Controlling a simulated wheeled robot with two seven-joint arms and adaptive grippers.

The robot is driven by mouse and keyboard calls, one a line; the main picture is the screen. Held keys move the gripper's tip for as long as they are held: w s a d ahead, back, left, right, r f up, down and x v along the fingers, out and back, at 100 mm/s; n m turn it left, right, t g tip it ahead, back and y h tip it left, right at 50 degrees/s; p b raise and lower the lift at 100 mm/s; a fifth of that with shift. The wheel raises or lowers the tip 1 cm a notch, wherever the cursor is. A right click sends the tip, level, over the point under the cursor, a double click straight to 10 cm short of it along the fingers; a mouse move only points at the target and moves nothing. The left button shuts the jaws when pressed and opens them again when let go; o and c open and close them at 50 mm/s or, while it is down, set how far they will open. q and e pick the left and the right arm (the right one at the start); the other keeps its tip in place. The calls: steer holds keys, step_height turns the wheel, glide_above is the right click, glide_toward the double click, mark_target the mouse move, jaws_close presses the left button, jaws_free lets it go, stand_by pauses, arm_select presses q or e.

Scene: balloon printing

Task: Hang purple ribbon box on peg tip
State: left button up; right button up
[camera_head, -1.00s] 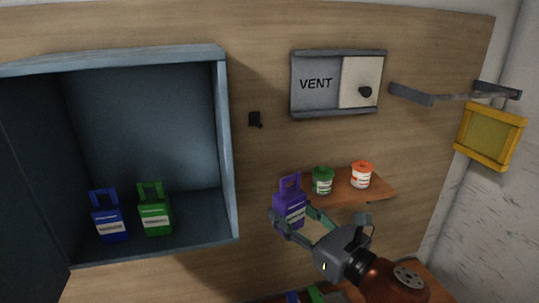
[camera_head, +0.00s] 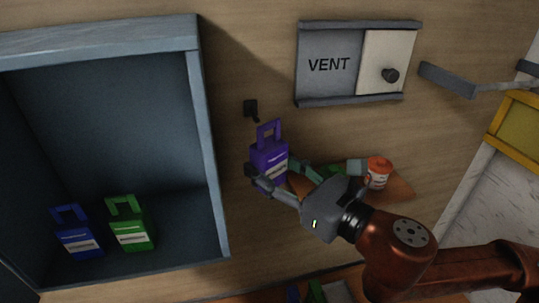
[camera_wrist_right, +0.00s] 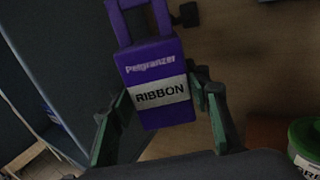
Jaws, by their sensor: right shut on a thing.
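The purple ribbon box (camera_head: 268,162) is held upright in my right gripper (camera_head: 272,176), its handle loop at the top. In the right wrist view the box (camera_wrist_right: 155,80) sits between the green-sided fingers (camera_wrist_right: 165,115), with its "RIBBON" label facing the camera. The small dark peg (camera_head: 251,108) sticks out of the wooden wall, just above and slightly left of the box's handle. The peg also shows in the right wrist view (camera_wrist_right: 189,14), to the right of the handle. The handle and the peg look apart. My left gripper is not in view.
A blue-grey open cabinet (camera_head: 208,140) stands to the left, with a blue box (camera_head: 77,237) and a green box (camera_head: 131,226) inside. A VENT panel (camera_head: 327,65) is upper right.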

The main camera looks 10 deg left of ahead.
steer(key=shift+w+a, duration=0.1)
steer(key=shift+a, duration=0.05)
steer(key=shift+a+p, duration=0.3)
steer(key=shift+p, duration=0.2)
steer(key=shift+w+a+f, duration=0.15)
steer(key=shift+w+a, duration=0.15)
steer(key=shift+w, duration=0.5)
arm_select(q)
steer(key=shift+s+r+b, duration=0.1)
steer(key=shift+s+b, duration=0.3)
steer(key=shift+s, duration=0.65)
arm_select(e)
steer(key=w+a+f, duration=0.1)
steer(key=w+a, duration=0.1)
steer(key=w, duration=0.4)
steer(key=shift+w+a+f, duration=0.15)
steer(key=shift+a+f, duration=0.05)
steer(key=shift+a, duration=0.1)
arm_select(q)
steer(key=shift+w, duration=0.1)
arm_select(e)
steer(key=shift+f, duration=0.1)
steer(key=o, duration=1.4)
